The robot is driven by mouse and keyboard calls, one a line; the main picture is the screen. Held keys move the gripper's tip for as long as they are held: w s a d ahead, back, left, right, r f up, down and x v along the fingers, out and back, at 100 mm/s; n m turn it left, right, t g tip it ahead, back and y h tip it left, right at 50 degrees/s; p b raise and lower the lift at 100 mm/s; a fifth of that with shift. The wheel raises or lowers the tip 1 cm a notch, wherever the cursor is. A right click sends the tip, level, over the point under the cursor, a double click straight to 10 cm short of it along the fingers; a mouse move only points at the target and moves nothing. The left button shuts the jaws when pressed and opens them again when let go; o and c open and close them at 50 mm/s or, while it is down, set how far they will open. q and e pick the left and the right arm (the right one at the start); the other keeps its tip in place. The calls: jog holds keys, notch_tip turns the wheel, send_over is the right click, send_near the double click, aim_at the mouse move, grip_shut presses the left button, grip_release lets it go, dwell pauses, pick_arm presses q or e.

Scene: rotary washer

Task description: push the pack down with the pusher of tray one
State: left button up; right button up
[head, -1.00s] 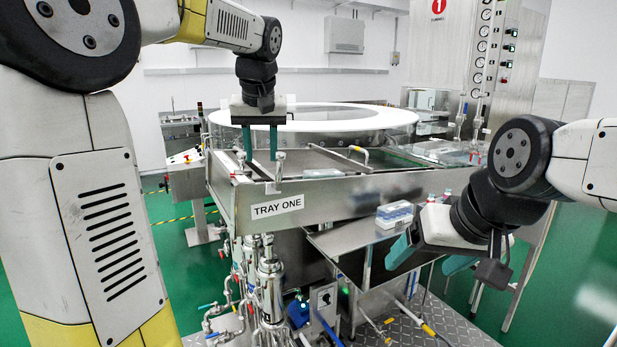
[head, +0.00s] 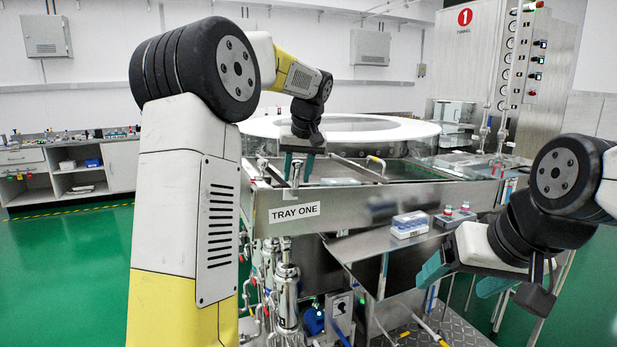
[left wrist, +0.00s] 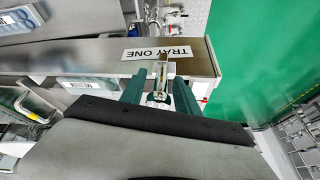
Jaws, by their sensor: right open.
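Tray one (head: 400,195) is the steel trough with the "TRAY ONE" label on its front. Its pusher (head: 295,173) is a small upright metal handle at the near left end. It also shows in the left wrist view (left wrist: 160,78). My left gripper (head: 299,176) points down at the pusher, its teal fingers apart. In the left wrist view (left wrist: 158,92) the handle stands between the fingers, with gaps visible on both sides. A flat clear pack (head: 340,182) lies in the tray, right of the pusher.
A white and blue box (head: 409,225) and red-capped vials (head: 456,213) stand on the steel side shelf. The round washer (head: 345,127) is behind the tray. Pipes and valves (head: 285,290) stand below its left end. Green floor (head: 75,260) is clear at left.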

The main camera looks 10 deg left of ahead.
pick_arm(q)
jog(key=shift+w+a+f, duration=0.15)
jog(key=shift+w+f, duration=0.05)
jog(key=shift+f, duration=0.35)
jog(key=shift+c, duration=0.2)
grip_shut()
dwell(0.9)
